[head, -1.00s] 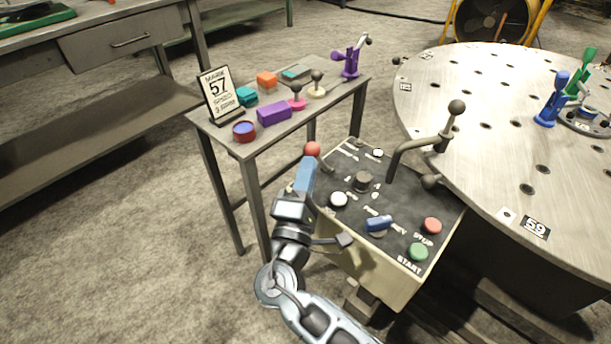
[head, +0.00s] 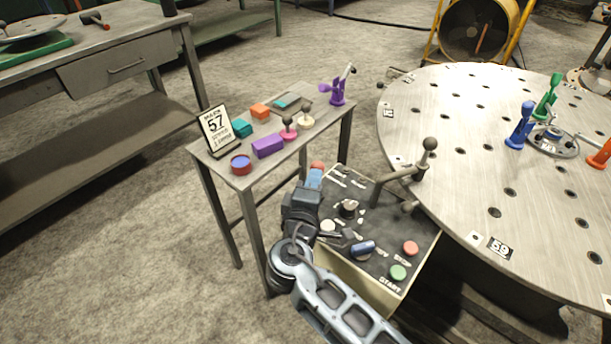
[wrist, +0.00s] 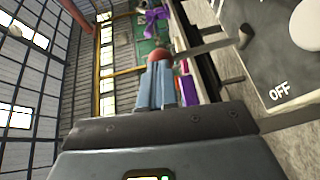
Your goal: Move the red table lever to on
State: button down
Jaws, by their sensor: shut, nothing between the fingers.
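The red table lever has a red ball knob (head: 317,166) at the far left corner of the control box (head: 415,238). In the wrist view the red ball (wrist: 160,58) is just beyond my fingertips, with its grey shaft (wrist: 205,46) running right to a dark pivot. My gripper (head: 315,176) is shut and empty, its blue fingers pointing at the ball from the near side. In the wrist view the fingertips (wrist: 160,70) overlap the ball's lower edge; they look touching or nearly so. In the head view my gripper hides the lever's shaft. An OFF label (wrist: 280,91) shows on the panel.
A round perforated table (head: 450,120) stands to the right. A narrow table (head: 215,165) with small objects and a sign stands left.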

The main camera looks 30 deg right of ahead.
jog(key=w+d+m+g+y+p, duration=0.1)
jog(key=w+d+g+y+p, duration=0.1)
jog(key=d+p, duration=0.3)
jog(key=shift+w+d+r+y, duration=0.15)
jog(key=shift+d+r+y, duration=0.15)
jog(key=shift+d, duration=0.8)
jog(key=shift+d+m, duration=0.2)
jog(key=shift+m, duration=0.1)
jog(key=shift+r, duration=0.1)
